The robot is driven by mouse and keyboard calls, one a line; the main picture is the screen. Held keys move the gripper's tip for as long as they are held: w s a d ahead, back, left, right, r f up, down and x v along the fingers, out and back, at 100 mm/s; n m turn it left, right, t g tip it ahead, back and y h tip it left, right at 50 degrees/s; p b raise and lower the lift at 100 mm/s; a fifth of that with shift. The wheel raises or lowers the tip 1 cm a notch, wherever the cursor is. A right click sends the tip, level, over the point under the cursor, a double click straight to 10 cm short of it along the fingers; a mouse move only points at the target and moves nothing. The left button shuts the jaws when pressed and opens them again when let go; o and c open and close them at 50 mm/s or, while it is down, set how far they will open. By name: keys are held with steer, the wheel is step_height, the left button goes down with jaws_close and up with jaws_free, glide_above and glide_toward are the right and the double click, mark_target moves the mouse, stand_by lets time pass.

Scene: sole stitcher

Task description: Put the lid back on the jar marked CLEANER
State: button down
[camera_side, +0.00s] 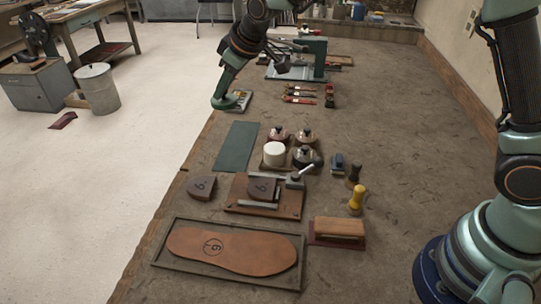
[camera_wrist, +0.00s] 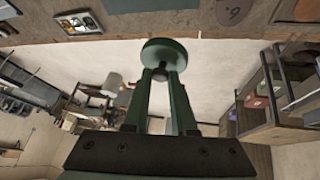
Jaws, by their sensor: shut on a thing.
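My gripper (camera_side: 227,92) is shut on a round dark green lid (camera_side: 221,104), which it holds by the knob. The lid (camera_wrist: 165,50) fills the space ahead of the fingertips (camera_wrist: 162,74) in the wrist view. In the side view the lid appears at the table's left edge, up and left of the jars. A white jar (camera_side: 274,155) with no knobbed lid stands among several jars. Two reddish-lidded jars (camera_side: 280,134) (camera_side: 304,136) and a dark green-lidded jar (camera_side: 306,157) stand around it. I cannot read any jar marking.
A small tray of parts (camera_side: 240,99) lies beside the lid. A green mat (camera_side: 236,146) lies left of the jars. A green machine (camera_side: 312,58) stands behind. Leather soles (camera_side: 233,251), a yellow-handled tool (camera_side: 356,199) and a brush (camera_side: 338,228) lie in front. Open floor lies left.

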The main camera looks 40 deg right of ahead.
steer(key=shift+s+d+r, duration=0.1)
steer(key=shift+d+r, duration=0.05)
steer(key=shift+r, duration=0.1)
steer(key=shift+m+h, duration=0.5)
steer(key=shift+m, duration=0.4)
steer(key=shift+s+d+f, duration=1.1)
steer(key=shift+d+f, duration=0.4)
steer(key=shift+f, duration=0.85)
steer(key=shift+s+d+f, duration=1.05)
steer(key=shift+d+f, duration=0.5)
steer(key=shift+f, duration=0.85)
steer(key=shift+s+d+f, duration=1.1)
steer(key=shift+d+f, duration=0.4)
steer(key=shift+f, duration=0.85)
steer(key=shift+d+f, duration=0.1)
steer(key=shift+f, duration=0.05)
steer(key=shift+c, duration=0.8)
jaws_free()
step_height(320, 180, up, 7)
